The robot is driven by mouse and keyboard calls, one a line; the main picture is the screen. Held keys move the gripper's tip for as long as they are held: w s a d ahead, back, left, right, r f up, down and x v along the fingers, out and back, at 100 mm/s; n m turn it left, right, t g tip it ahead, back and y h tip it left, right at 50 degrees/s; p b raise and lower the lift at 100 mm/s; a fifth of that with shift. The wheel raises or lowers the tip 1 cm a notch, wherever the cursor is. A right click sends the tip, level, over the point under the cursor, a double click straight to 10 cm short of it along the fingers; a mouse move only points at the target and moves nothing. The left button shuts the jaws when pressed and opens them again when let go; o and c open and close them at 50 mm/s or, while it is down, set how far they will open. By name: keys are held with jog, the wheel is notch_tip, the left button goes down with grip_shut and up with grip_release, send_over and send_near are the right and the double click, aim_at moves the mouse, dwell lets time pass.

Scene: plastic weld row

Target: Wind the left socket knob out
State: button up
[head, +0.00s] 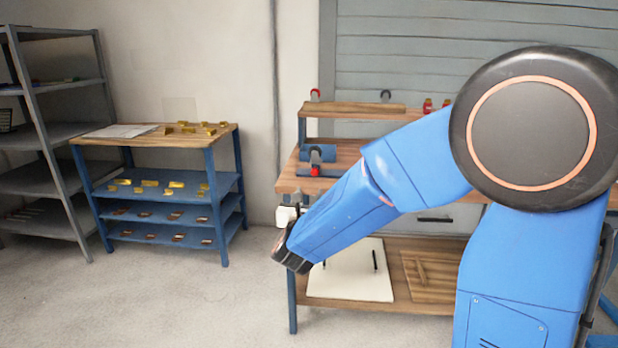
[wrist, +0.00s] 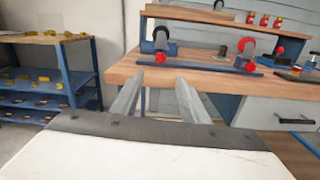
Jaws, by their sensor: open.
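In the wrist view, two clamp-like sockets stand on the wooden workbench (wrist: 130,76). The left socket (wrist: 147,46) is blue with a dark arch, and its red left socket knob (wrist: 160,57) faces me. A second red knob (wrist: 249,67) sits at the right socket (wrist: 240,61). My gripper (wrist: 159,84) is open and empty, its two grey fingers pointing towards the bench, apart from and below the left knob in the picture. In the head view, a red knob (head: 316,172) shows on the bench above my forearm; my arm covers the bench to its right.
A blue rail (wrist: 195,68) runs along the bench in front of the sockets. A raised wooden shelf (wrist: 220,20) behind holds small red items. A blue rack (head: 165,183) with yellow pieces stands left. A white board (head: 350,285) lies on the lower shelf. The floor between rack and bench is clear.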

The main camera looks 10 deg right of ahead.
aim_at(314, 173)
jog(key=x, duration=1.4)
jog(key=shift+w+d, duration=0.2)
jog(key=shift+w, duration=0.1)
grip_shut()
